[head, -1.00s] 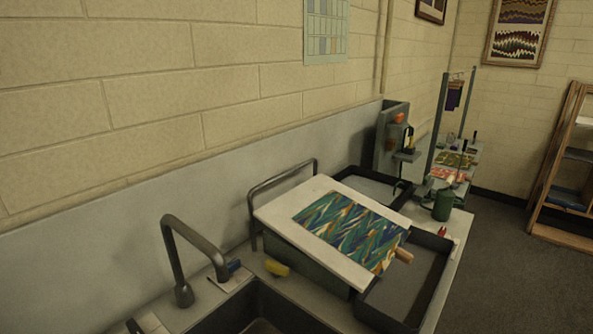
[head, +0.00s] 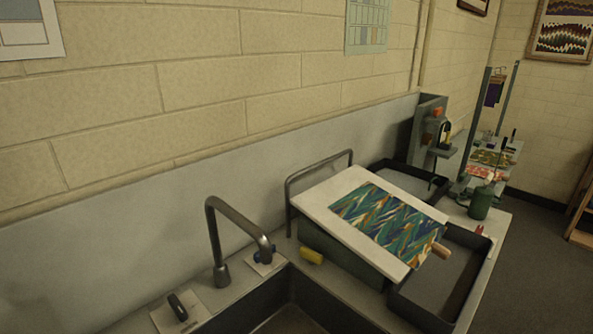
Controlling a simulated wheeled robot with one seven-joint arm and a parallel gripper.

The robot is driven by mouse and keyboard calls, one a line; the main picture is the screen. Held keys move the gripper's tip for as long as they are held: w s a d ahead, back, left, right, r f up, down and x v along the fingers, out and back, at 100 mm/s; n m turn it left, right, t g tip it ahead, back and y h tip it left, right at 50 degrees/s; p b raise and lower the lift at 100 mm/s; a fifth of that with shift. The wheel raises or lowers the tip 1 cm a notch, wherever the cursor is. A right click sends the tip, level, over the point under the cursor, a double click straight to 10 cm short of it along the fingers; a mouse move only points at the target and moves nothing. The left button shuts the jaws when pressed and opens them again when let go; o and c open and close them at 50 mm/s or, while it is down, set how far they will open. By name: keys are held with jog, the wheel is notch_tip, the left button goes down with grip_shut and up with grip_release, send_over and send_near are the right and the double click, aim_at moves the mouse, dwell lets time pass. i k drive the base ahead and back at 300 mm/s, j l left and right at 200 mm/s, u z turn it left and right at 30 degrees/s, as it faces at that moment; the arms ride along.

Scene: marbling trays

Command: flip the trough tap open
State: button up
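A grey gooseneck spout (head: 213,235) stands at the back edge of a dark sink trough (head: 283,273), its outlet bent over toward the right. To its left, a dark lever handle (head: 177,306) sits on a pale plate (head: 198,309). I cannot tell from the picture whether either handle is open or closed, or which one belongs to the trough. No water shows. My gripper is not in view.
A yellow sponge-like block (head: 311,256) lies right of the spout. A sloped white board (head: 320,212) bears a marbled sheet (head: 388,222), with a grey rail (head: 289,195) behind it. A dark tray (head: 428,320) is to the right. A low grey splashback (head: 120,235) backs the counter.

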aim_at(313, 257)
jog(key=i+l, duration=0.1)
jog(key=l, duration=0.3)
jog(key=i+l+z, duration=0.1)
jog(key=l, duration=0.25)
jog(key=i+l, duration=0.15)
jog(key=l, duration=0.25)
jog(key=i+l+z, duration=0.1)
jog(key=l, duration=0.25)
